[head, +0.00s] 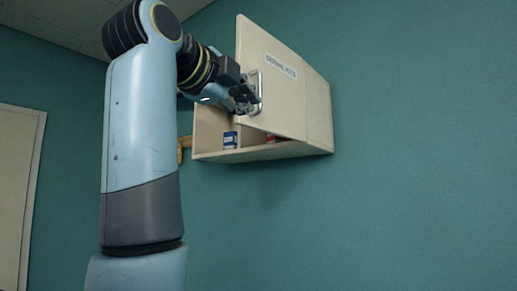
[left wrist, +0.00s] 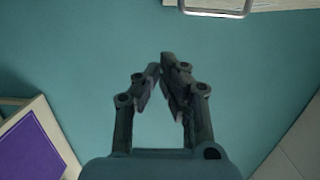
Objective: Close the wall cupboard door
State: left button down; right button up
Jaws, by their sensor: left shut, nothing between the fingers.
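The wall cupboard (head: 266,152) is a pale wooden box on the green wall in the head view. Its door (head: 285,85) stands partly open, hinged at the right, with a printed label on its face. A metal handle (head: 256,92) sits near the door's left edge; a handle also shows at the top of the left wrist view (left wrist: 214,14). My left gripper (head: 246,96) is shut and empty, right by the handle in the head view. In the left wrist view its fingers (left wrist: 162,85) are apart from the handle. My right gripper is out of view.
A blue-and-white can (head: 230,140) stands inside the cupboard, with a red item (head: 272,139) beside it. A yellow object (head: 184,146) is left of the cupboard. A purple-and-white panel (left wrist: 38,143) shows in the left wrist view. The wall at right is clear.

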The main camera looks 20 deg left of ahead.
aim_at(252, 117)
pick_arm(q)
jog(key=w+a+p, duration=0.1)
jog(key=w+p, duration=0.1)
jog(key=w, duration=0.2)
jog(key=w+p, duration=0.2)
jog(key=w, duration=0.2)
jog(key=w+a+r+p, duration=0.1)
jog(key=w+p, duration=0.1)
jog(key=w, duration=0.2)
jog(key=shift+a, duration=0.35)
jog(key=shift+w+d, duration=0.1)
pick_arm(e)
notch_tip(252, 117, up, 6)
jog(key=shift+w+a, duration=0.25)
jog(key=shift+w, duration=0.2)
